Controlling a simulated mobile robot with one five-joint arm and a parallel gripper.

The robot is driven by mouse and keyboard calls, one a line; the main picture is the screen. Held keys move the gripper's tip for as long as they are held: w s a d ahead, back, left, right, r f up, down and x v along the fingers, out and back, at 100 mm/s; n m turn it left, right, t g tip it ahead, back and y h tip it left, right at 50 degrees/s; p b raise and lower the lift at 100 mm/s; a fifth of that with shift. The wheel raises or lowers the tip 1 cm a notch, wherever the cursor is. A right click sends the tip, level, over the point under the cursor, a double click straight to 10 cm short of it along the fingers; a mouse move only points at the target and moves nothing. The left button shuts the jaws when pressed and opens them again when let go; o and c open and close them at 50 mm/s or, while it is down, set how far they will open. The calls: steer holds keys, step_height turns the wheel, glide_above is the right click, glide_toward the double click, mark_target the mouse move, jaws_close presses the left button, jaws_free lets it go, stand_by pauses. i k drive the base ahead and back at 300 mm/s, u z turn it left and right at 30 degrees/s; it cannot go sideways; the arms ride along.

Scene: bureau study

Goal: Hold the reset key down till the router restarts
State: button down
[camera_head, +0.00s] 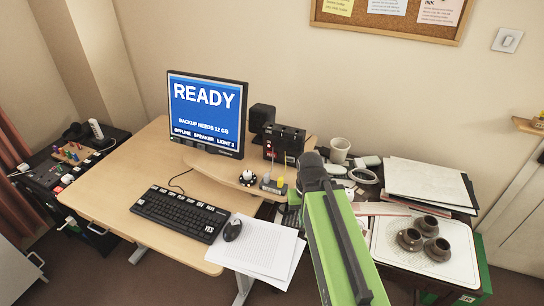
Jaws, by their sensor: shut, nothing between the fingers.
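My green arm reaches in from the bottom right. My gripper (311,164), at its dark end, is shut and empty, and the arm hides part of it. In the picture it is just right of a black upright box (284,145) with small markings and a red spot, at the back right of the desk. This box may be the router, but I cannot make out a reset key. I cannot tell whether the gripper touches anything. The monitor (206,112) reads READY, "BACKUP NEEDS 12 GB" and a line that includes OFFLINE.
On the desk (120,185) are a keyboard (180,213), a mouse (232,231), papers (255,248) and a small block with a yellow top (273,186).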

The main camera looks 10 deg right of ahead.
mark_target(270, 153)
steer(key=u, duration=0.45)
steer(key=k, duration=1.35)
steer(key=u, duration=1.05)
steer(key=i, duration=2.25)
steer(key=z, duration=0.75)
steer(key=i, duration=0.4)
steer(key=z, duration=0.45)
